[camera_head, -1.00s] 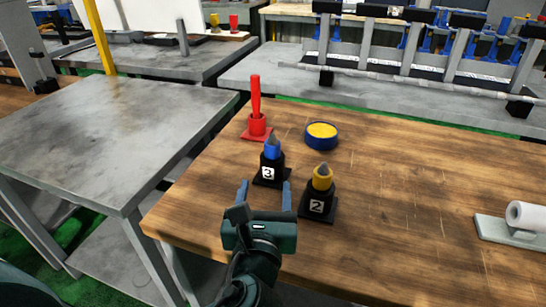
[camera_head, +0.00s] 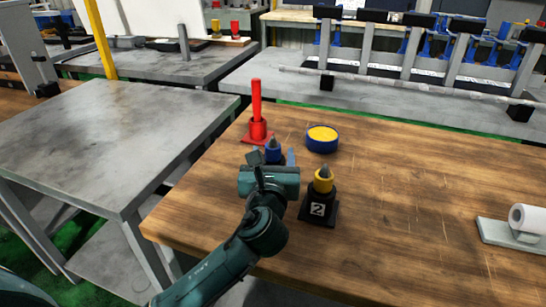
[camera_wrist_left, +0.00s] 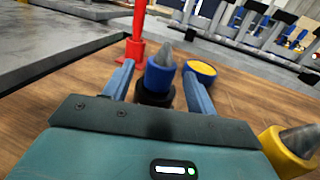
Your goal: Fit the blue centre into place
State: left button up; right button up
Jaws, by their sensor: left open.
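The blue centre (camera_head: 273,151), a blue collar with a grey conical tip, stands upright in a black holder on the wooden table. In the left wrist view the blue centre (camera_wrist_left: 160,76) shows between the two fingers, with its black holder (camera_wrist_left: 155,97) below. My left gripper (camera_head: 272,159) is open around the blue centre, one finger on each side. In the left wrist view the fingers (camera_wrist_left: 160,88) look apart from it, though contact cannot be told. The gripper body hides most of the holder in the head view. My right gripper is not in view.
A yellow centre (camera_head: 323,181) in a black holder marked 2 stands close on the right. A red rod in a red stand (camera_head: 257,125) and a round blue-and-yellow tin (camera_head: 322,139) stand behind. A white roll (camera_head: 528,218) is far right. The table's middle right is clear.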

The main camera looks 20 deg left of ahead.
pick_arm(q)
jog(key=shift+c, duration=0.3)
jog(key=shift+r, duration=0.1)
grip_shut()
